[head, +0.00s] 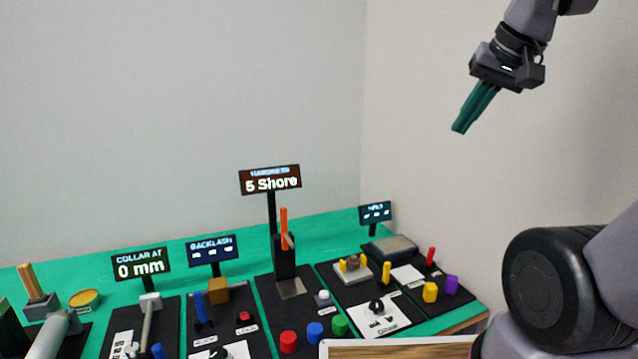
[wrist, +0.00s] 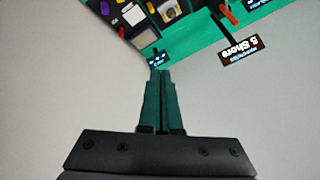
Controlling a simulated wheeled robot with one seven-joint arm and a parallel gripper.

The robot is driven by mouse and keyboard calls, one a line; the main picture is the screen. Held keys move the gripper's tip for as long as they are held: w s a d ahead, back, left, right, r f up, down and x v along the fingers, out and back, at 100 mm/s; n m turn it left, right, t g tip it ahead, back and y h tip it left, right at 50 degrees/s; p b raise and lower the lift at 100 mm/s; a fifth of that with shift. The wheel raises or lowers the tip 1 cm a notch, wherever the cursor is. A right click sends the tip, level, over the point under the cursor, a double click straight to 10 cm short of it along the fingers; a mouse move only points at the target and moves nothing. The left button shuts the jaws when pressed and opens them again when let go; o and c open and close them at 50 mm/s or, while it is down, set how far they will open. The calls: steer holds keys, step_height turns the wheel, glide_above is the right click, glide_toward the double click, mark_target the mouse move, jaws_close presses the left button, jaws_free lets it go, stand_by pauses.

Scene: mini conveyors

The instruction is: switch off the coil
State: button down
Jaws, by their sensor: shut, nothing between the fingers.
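My gripper (head: 461,128) is high at the upper right in the head view, in front of the bare wall, well above the table and touching nothing. Its green fingers are together and empty, also in the wrist view (wrist: 160,78). No part is readably labelled as the coil.
A green table (head: 330,231) holds several black boards. A "5 Shore" sign (head: 271,180) stands tall near the middle. Left are a "backlash" sign (head: 212,250) and a "collar at 0 mm" sign (head: 141,264). Red (head: 288,341), blue (head: 315,333) and green (head: 340,325) pieces stand in front.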

steer(key=shift+s+r+m, duration=0.1)
steer(key=shift+s+m, duration=0.25)
steer(key=shift+m, duration=0.05)
steer(key=c, duration=0.8)
jaws_free()
steer(key=shift+s+t, duration=0.2)
steer(key=shift+t, duration=0.2)
steer(key=shift+c, duration=0.2)
steer(key=w+a+f+m+g+y, duration=0.25)
steer(key=w+f, duration=0.35)
steer(key=w, duration=0.3)
steer(key=m+g+h, duration=0.2)
steer(key=m+h, duration=0.6)
glide_toward(430, 249)
steer(key=f, duration=0.2)
steer(key=shift+n, duration=0.25)
steer(key=shift+d+x, duration=0.15)
steer(key=shift+x, duration=2.45)
steer(key=shift+d+x, duration=0.2)
steer(key=shift+x, duration=2.4)
steer(key=shift+w+r, duration=0.15)
steer(key=shift+w, duration=0.05)
jaws_close()
